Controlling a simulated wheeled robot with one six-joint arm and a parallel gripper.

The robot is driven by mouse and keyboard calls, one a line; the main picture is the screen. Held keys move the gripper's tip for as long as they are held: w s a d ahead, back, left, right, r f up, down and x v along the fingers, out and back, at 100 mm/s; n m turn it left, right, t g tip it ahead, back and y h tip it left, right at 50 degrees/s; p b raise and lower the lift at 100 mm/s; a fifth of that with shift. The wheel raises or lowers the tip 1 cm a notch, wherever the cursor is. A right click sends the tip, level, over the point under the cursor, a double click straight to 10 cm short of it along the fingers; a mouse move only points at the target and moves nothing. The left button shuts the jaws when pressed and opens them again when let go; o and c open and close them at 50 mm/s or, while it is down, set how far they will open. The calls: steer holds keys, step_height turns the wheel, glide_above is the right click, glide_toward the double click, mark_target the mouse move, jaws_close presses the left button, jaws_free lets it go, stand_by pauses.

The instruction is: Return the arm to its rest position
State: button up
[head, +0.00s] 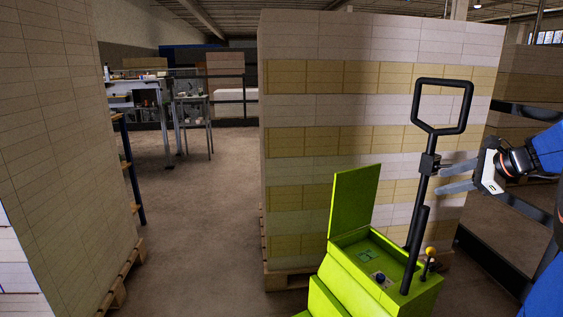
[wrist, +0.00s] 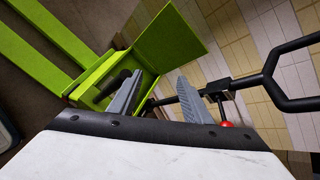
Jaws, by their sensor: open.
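My gripper (head: 458,177) is at the right of the head view, its two grey fingers apart and nothing between them. My blue arm comes in from the right edge. The fingers point left, toward the black handle (head: 428,170) of a green pallet truck (head: 352,277), and overlap the handle's shaft in the picture; I cannot tell whether they touch it. In the wrist view, my gripper (wrist: 158,95) has its fingers spread over the green truck body (wrist: 110,75), with the black handle (wrist: 290,95) to the right.
A tall stack of white and yellow reams (head: 340,110) on a pallet stands behind the truck. Another tall stack (head: 55,150) stands at the left. Bare floor (head: 200,210) lies between them, with workbenches (head: 145,105) at the back left.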

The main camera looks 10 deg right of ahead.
steer(key=s+a+f+n+g, duration=0.2)
steer(key=s+a+f+n, duration=0.25)
steer(key=a, duration=0.55)
steer(key=s+a+f+n+g, duration=0.25)
steer(key=s+a+n, duration=0.3)
steer(key=a, duration=0.35)
steer(key=s+a+f+n+h, duration=0.1)
steer(key=s+a+f+n, duration=0.2)
steer(key=s+f+n, duration=0.2)
steer(key=s+a+f+n+h, duration=0.2)
steer(key=s+a+f+n, duration=0.2)
steer(key=s+n, duration=0.5)
steer(key=shift+s+f+g+h, duration=0.3)
steer(key=shift+s+f+g, duration=0.1)
steer(key=shift+s+g, duration=0.05)
